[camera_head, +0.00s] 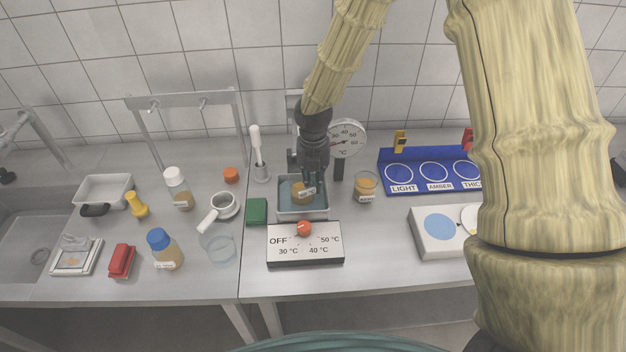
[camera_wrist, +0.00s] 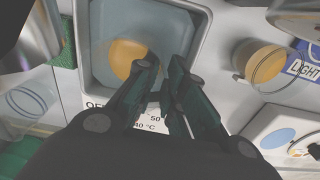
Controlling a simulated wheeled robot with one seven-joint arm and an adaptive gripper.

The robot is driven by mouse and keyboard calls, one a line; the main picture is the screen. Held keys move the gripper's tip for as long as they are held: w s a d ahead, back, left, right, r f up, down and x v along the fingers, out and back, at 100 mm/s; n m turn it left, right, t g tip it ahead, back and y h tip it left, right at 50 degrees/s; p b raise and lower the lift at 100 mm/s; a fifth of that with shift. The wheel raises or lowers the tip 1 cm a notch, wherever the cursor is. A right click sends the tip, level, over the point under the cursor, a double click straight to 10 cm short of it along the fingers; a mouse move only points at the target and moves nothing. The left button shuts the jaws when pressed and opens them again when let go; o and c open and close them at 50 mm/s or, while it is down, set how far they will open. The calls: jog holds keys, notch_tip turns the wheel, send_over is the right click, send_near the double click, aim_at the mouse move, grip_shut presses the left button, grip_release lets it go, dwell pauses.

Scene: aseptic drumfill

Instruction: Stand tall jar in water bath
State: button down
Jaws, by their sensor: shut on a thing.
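A clear jar with amber contents and a white label (camera_head: 302,192) is inside the walls of the grey water bath (camera_head: 289,216). In the wrist view the amber of the jar (camera_wrist: 126,56) shows just left of my fingertips, within the bath (camera_wrist: 194,22). My gripper (camera_head: 309,178) points down over the bath and is shut on this jar, apparently at its edge. The fingers (camera_wrist: 160,75) hide part of it. I cannot tell whether its base touches the bath floor.
A control box with a red knob (camera_head: 304,229) stands in front of the bath, a dial thermometer (camera_head: 347,138) behind it. Another amber jar (camera_head: 365,186) stands close right, a green block (camera_head: 256,211) close left. A blue sorting board (camera_head: 428,185) lies further right.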

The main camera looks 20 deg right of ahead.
jog(key=shift+s+f+b, duration=0.4)
jog(key=shift+s+f, duration=0.1)
jog(key=shift+f, duration=0.4)
dwell(1.0)
jog(key=c, duration=1.4)
grip_release()
jog(key=shift+c, duration=0.2)
